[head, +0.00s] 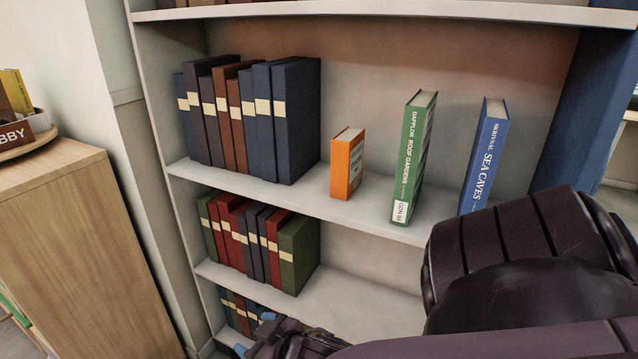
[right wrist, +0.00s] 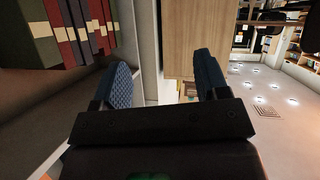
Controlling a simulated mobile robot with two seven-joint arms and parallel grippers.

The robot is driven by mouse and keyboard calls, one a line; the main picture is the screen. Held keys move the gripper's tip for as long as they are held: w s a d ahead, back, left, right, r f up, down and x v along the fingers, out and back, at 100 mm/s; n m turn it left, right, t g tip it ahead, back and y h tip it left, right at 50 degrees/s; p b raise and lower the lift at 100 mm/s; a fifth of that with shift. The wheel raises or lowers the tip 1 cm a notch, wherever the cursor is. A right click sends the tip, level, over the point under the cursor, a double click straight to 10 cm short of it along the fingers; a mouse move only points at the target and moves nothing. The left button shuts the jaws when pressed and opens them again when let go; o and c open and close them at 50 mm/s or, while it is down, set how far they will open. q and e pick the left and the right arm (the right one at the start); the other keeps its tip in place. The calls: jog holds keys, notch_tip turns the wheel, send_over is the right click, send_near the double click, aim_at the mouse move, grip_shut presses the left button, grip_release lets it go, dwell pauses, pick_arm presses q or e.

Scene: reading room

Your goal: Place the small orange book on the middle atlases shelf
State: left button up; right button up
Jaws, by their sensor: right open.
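The small orange book (head: 346,165) stands upright on a white shelf board (head: 290,200) of the bookcase in the head view. It is apart from its neighbours, between a row of dark blue and brown volumes (head: 285,110) and a green book (head: 412,160). My right gripper (head: 253,334) is low at the bottom edge of the head view, below and left of the orange book. In the right wrist view its two blue-padded fingers (right wrist: 163,82) are spread wide with nothing between them. The orange book does not show in that view. My left gripper is in neither view.
A blue book (head: 485,155) stands right of the green one. The shelf below holds red, green and dark volumes (head: 298,255), with bare board (head: 365,300) to their right. A wooden cabinet (head: 70,240) stands at left. My right arm covers the lower right.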

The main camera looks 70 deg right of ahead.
jog(key=s+a+f+n+g+y, duration=0.1)
jog(key=s+a+f, duration=0.3)
jog(key=s, duration=0.4)
jog(key=s+a+f+n+g+y, duration=0.1)
jog(key=s+a+f+n+y, duration=0.2)
jog(key=s+a, duration=0.3)
jog(key=shift+s+f+g, duration=0.3)
jog(key=shift+s+f, duration=0.3)
jog(key=shift+s, duration=0.35)
pick_arm(q)
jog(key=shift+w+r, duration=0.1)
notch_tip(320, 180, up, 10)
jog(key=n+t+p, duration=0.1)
jog(key=p, duration=1.2)
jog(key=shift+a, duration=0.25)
pick_arm(e)
notch_tip(320, 180, up, 10)
jog(key=t, duration=0.1)
jog(key=shift+d+m, duration=0.35)
jog(key=shift+m, duration=0.05)
jog(key=shift+f, duration=0.1)
